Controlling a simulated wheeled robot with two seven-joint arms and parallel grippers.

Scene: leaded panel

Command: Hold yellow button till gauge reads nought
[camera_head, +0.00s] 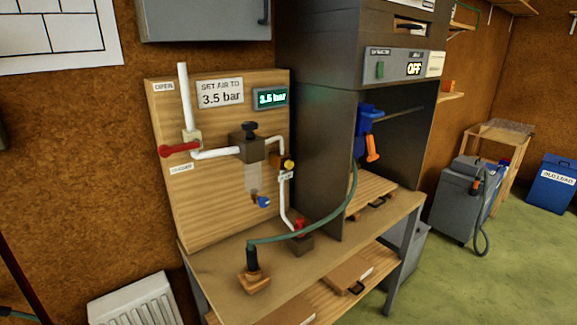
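The gauge (271,97) is a small lit display at the board's upper right and reads 3.5 bar. A sign (221,94) beside it says "SET AIR TO 3.5 bar". A red lever (180,150) lies about level, just above the "CLOSED" label. A black knob (249,130) tops the regulator, with a clear bowl below it. Neither of my grippers is in view, and nothing visible touches the button.
A green hose (325,226) runs from a black fitting on the bench (219,275) to a blue-and-orange tool (369,125) in the dark cabinet. A panel (393,67) above reads OFF. A white radiator (136,301) stands at lower left.

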